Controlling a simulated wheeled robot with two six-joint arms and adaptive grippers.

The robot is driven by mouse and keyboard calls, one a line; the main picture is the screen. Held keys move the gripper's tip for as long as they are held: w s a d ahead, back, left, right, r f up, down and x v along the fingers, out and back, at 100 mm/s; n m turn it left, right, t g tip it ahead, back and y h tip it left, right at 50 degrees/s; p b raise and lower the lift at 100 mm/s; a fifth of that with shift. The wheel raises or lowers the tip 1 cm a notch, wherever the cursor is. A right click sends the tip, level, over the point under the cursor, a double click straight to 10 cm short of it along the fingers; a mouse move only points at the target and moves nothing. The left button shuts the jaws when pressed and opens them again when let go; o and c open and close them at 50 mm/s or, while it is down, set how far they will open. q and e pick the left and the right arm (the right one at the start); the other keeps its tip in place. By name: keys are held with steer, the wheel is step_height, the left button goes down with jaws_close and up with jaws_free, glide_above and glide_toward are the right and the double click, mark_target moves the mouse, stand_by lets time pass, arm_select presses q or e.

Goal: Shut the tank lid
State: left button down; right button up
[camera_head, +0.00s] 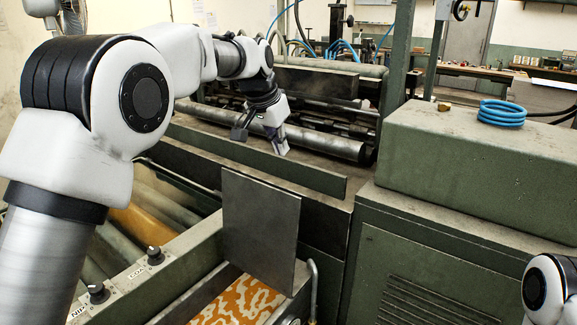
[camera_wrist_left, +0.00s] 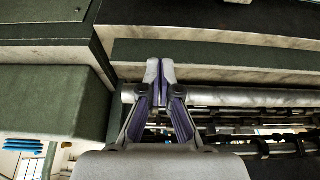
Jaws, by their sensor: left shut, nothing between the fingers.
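The tank lid (camera_head: 260,232) is a flat dark grey metal plate standing nearly upright, in the lower middle of the head view. Below it lies the tank (camera_head: 300,277), with an orange and cream patterned surface showing inside. My left gripper (camera_head: 281,152) is shut and empty, pointing down above the machine bed, beyond the lid and apart from it. In the left wrist view its shut fingertips (camera_wrist_left: 160,66) show in front of a pale ledge and a roller; the lid cannot be made out there. My right gripper is out of view.
A long metal rail (camera_head: 255,160) runs between the lid and the left gripper. A steel roller (camera_head: 300,137) lies behind the gripper. A green cabinet (camera_head: 480,165) with a coiled blue hose (camera_head: 502,113) stands on the right. Two knobs (camera_head: 154,255) sit on the panel at lower left.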

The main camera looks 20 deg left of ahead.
arm_select(q)
steer(key=p+x, duration=0.3)
steer(key=x, duration=0.7)
steer(key=shift+s+a, duration=0.25)
steer(key=shift+s, duration=0.5)
steer(key=shift+s+a, duration=0.25)
steer(key=shift+s, duration=0.5)
steer(key=shift+s+a, duration=0.25)
steer(key=shift+s, duration=0.5)
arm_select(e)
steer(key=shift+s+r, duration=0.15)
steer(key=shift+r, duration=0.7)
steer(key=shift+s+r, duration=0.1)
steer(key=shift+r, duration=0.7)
